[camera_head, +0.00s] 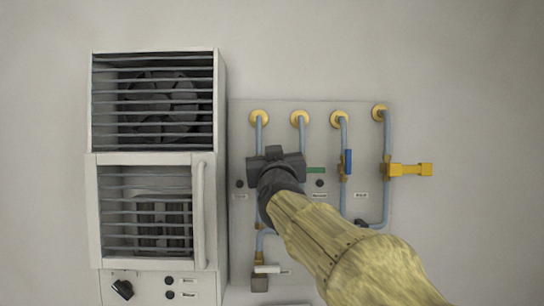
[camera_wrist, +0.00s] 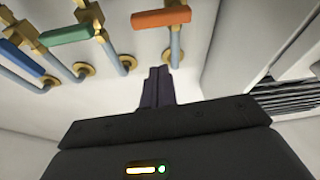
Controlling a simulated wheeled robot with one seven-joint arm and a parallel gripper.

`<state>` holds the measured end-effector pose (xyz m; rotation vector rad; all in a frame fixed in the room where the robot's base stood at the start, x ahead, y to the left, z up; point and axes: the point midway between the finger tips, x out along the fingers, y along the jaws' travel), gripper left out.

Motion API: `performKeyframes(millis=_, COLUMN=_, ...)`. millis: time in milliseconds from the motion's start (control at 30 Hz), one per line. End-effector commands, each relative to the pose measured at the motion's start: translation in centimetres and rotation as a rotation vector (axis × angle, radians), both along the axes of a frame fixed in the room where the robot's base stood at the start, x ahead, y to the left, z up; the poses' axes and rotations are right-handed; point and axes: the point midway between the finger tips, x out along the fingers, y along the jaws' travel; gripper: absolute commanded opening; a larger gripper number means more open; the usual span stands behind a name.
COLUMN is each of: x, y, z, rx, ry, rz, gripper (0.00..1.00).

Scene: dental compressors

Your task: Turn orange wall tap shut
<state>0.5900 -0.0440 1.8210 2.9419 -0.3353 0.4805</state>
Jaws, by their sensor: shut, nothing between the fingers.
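The orange tap handle (camera_wrist: 161,17) shows at the top of the wrist view, lying crosswise to its blue-grey pipe. In the head view it is hidden behind my gripper (camera_head: 274,153), which is in front of the leftmost pipes on the wall panel. In the wrist view my gripper's fingers (camera_wrist: 158,78) are together with nothing between them. They point toward the wall, below the orange handle in that picture, with a visible gap between. Whether the fingertips touch the wall panel, I cannot tell.
A green handle (camera_wrist: 72,35) and a blue handle (camera_head: 348,162) sit on neighbouring pipes. A yellow handle (camera_head: 410,170) sticks out at the panel's right. A white compressor cabinet (camera_head: 222,200) stands close on the left. A white-handled valve (camera_head: 267,268) is low on the panel.

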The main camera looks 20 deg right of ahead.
Motion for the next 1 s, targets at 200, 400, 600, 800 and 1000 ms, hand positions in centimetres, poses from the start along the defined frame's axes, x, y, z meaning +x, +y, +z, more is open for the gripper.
performKeyframes(millis=200, x=-3.6, y=0.9, z=-1.6, rx=0.000, ry=-0.002, rz=0.001, gripper=0.00)
performKeyframes(millis=400, x=-5.6, y=1.3, z=-2.1, rx=0.001, ry=0.000, rz=-0.001, gripper=0.00)
performKeyframes(millis=600, x=-5.8, y=1.4, z=-2.1, rx=0.000, ry=0.000, rz=-0.001, gripper=0.00)
performKeyframes(millis=800, x=-5.8, y=1.4, z=-2.1, rx=0.000, ry=0.000, rz=-0.001, gripper=0.00)
performKeyframes(millis=1000, x=-5.3, y=1.7, z=-3.6, rx=-0.001, ry=0.030, rz=0.012, gripper=0.00)
